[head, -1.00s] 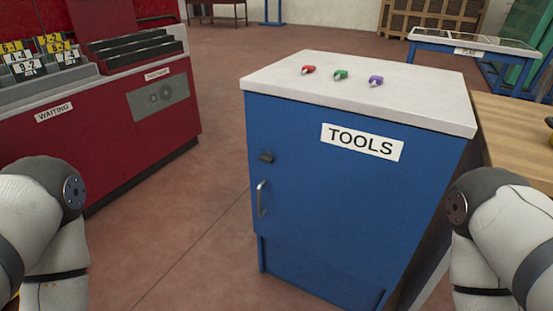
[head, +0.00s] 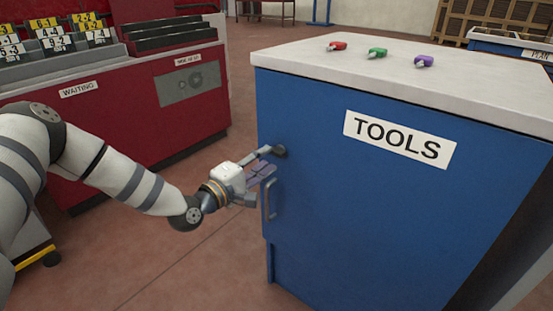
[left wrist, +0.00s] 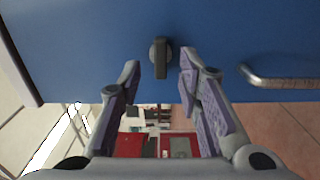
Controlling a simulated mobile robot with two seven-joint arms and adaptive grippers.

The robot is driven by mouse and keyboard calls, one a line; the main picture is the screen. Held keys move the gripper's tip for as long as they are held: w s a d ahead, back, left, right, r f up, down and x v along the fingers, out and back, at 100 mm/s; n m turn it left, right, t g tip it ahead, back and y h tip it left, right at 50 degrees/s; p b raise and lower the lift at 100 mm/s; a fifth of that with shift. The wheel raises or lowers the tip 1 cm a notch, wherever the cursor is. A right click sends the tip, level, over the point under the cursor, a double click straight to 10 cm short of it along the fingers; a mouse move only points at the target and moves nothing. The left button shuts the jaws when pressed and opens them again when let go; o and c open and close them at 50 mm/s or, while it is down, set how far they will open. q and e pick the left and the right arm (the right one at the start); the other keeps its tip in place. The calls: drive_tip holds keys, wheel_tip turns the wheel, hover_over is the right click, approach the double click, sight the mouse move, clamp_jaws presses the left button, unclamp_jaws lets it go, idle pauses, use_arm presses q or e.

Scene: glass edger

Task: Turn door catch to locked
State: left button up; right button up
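The door catch (head: 280,151) is a small dark knob on the blue cabinet door, above the metal door handle (head: 269,200). In the left wrist view the catch (left wrist: 160,58) is a round base with a dark bar that runs up and down in the picture. My left gripper (head: 268,161) is at the door's left side, level with the catch. In the left wrist view its open fingers (left wrist: 159,64) stand on either side of the bar, with a gap on each side. My right gripper is out of view.
The blue cabinet (head: 360,220) bears a TOOLS label (head: 398,139). Red, green (head: 377,53) and purple small items lie on its white top (head: 460,82). A red rack unit (head: 150,120) stands to the left, with floor between it and the cabinet.

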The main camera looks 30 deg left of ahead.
sight(274, 154)
use_arm(q)
drive_tip(key=w, duration=0.3)
drive_tip(key=shift+w+d, duration=0.15)
drive_tip(key=shift+c, duration=0.3)
clamp_jaws()
